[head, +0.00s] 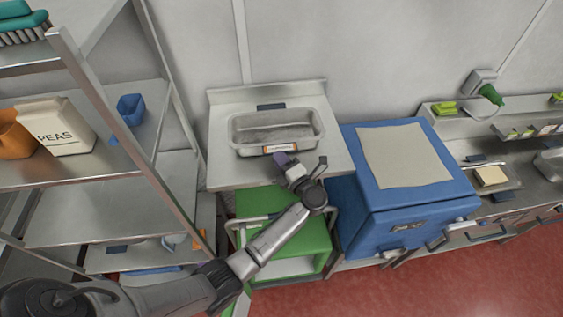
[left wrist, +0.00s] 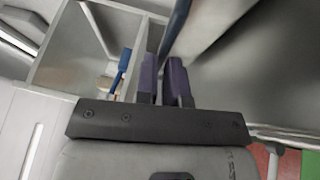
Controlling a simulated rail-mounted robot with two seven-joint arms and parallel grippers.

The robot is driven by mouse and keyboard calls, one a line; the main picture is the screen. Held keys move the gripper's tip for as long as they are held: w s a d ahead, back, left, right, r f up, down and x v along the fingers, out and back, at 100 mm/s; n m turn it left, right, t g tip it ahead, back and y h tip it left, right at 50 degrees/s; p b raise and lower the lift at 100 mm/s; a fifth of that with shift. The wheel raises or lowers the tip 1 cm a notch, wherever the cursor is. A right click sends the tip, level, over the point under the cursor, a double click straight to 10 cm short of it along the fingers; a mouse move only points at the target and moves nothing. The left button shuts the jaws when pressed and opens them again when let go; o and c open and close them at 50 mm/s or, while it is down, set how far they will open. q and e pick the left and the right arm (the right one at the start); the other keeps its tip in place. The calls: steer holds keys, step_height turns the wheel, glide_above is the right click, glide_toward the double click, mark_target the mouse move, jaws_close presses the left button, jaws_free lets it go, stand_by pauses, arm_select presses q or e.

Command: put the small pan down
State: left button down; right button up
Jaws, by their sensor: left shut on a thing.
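The small pan (head: 236,131) is a grey metal rectangular pan with an orange-and-white label on its near side. In the head view it is level over the steel table (head: 222,175); I cannot tell whether its base touches the top. My left gripper (head: 285,160) is at its near rim, shut on it. In the left wrist view the purple fingers (left wrist: 165,88) are close together at the pan's wall, and the grip itself is partly hidden. My right gripper is not in view.
A blue cabinet (head: 362,232) with a beige sheet on top stands right of the table. A green cart (head: 300,238) is below. A shelf rack (head: 90,206) with a PEAS bag (head: 56,127) is on the left.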

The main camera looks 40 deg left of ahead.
arm_select(q)
steer(key=shift+r, duration=0.1)
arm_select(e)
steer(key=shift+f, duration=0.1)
arm_select(q)
steer(key=c, duration=1.2)
jaws_free()
